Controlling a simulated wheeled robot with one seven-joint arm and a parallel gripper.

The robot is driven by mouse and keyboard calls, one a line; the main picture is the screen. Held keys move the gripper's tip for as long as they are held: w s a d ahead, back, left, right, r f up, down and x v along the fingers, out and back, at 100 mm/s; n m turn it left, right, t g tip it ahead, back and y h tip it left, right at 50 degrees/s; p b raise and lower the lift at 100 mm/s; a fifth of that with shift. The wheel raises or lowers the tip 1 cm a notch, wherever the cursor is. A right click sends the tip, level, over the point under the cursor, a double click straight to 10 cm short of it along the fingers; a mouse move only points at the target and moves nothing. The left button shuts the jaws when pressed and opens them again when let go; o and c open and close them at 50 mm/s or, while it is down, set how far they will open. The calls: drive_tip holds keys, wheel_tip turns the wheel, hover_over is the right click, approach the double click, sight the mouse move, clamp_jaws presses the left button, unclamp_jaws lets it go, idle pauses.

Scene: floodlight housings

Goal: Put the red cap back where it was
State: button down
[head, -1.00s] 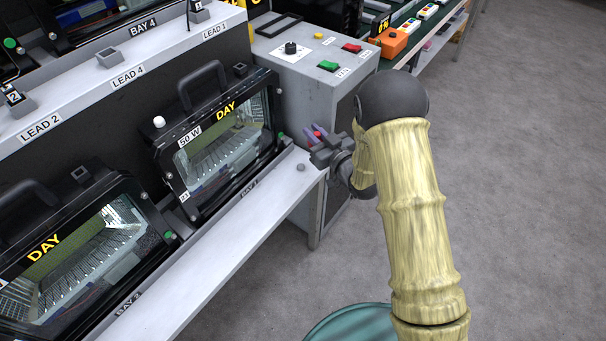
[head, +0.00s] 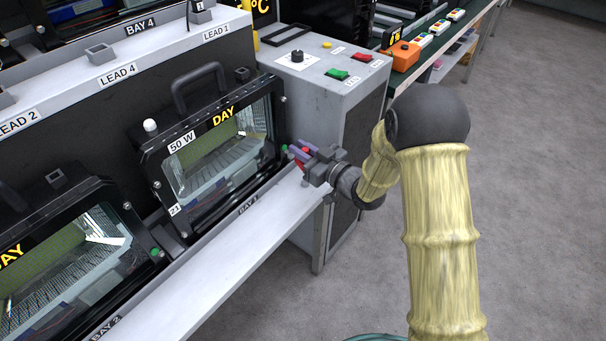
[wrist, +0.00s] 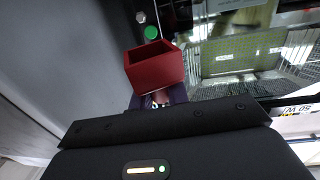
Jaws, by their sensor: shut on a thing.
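The red cap (wrist: 155,68) is a small box shape, held in the fingers of my gripper (wrist: 158,99) in the wrist view. Its hollow side faces away from the gripper. In the head view my gripper (head: 308,161) is at the right edge of the floodlight housing marked 50 W (head: 183,141), in bay 1, and a little of the red cap (head: 301,151) shows between its fingers. A green round part (wrist: 151,33) on the housing's side lies just beyond the cap in the wrist view. The cap and the green part look apart, but the exact gap is unclear.
A white shelf (head: 225,245) runs below the housings. A second housing (head: 75,250) stands at the lower left. A grey cabinet (head: 315,105) with a green and a red switch stands behind my gripper. The floor (head: 540,200) at right is open.

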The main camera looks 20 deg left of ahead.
drive_tip(key=shift+f, duration=1.3)
drive_tip(key=shift+f+b, duration=0.8)
drive_tip(key=shift+f, duration=1.1)
drive_tip(key=shift+f+b, duration=0.3)
drive_tip(key=shift+f, duration=0.1)
drive_tip(key=shift+f, duration=0.25)
drive_tip(key=c, duration=1.4)
unclamp_jaws()
drive_tip(key=shift+o, duration=0.2)
